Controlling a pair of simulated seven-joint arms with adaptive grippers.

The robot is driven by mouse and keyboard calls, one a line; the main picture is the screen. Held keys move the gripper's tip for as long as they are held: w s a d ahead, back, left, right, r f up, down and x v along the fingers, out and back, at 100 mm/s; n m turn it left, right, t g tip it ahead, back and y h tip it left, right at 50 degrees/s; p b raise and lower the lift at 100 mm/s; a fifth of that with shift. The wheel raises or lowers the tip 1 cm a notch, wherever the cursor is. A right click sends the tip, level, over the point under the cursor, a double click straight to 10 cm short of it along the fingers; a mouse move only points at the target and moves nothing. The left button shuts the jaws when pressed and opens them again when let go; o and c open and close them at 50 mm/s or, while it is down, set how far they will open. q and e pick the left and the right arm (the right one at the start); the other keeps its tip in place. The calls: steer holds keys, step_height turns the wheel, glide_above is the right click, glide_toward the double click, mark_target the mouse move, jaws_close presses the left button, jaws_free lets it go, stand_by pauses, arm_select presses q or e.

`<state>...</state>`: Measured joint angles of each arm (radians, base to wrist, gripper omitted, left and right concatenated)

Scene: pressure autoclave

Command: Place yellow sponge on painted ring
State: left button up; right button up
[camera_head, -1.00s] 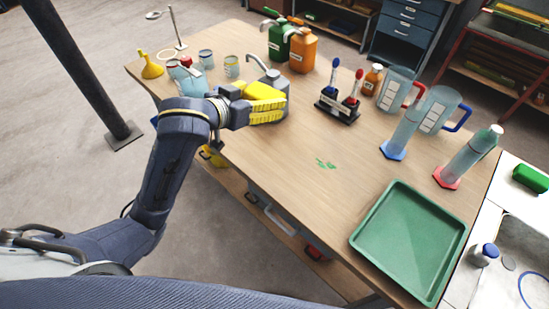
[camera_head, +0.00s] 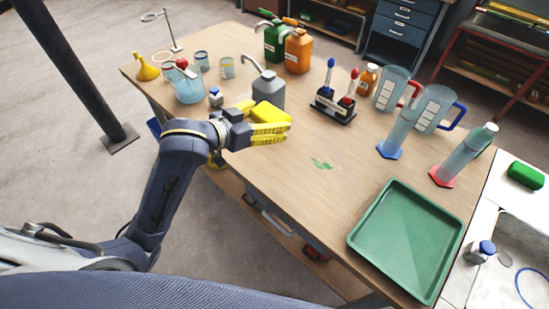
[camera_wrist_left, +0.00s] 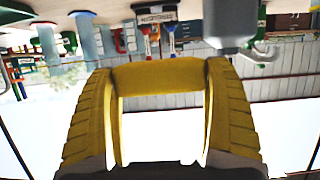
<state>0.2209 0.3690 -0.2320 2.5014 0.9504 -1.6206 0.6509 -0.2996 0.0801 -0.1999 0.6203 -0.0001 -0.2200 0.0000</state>
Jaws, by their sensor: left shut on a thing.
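The yellow sponge (camera_head: 271,112) is held at the ribbed yellow fingers of my left gripper (camera_head: 286,132), over the left part of the wooden table. In the left wrist view the sponge (camera_wrist_left: 160,76) spans the gap between the two fingers, and the gripper is shut on it. Broken green painted marks (camera_head: 321,164) lie on the bare tabletop, to the right of and nearer than the gripper. I cannot make out a whole ring there. My right gripper is not in view.
A grey jug (camera_head: 269,90) stands close behind the sponge. A small blue-capped bottle (camera_head: 215,97) is left of it. The pen stand (camera_head: 333,106) and cylinders (camera_head: 397,134) stand farther right. A green tray (camera_head: 408,241) lies at front right. The table around the green marks is clear.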

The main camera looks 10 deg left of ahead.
mark_target(267, 164)
arm_select(q)
step_height(267, 164, down, 16)
steer(key=shift+f, duration=0.1)
stand_by(0.6)
steer(key=shift+f, duration=0.15)
steer(key=o, duration=0.6)
steer(key=shift+o, duration=0.2)
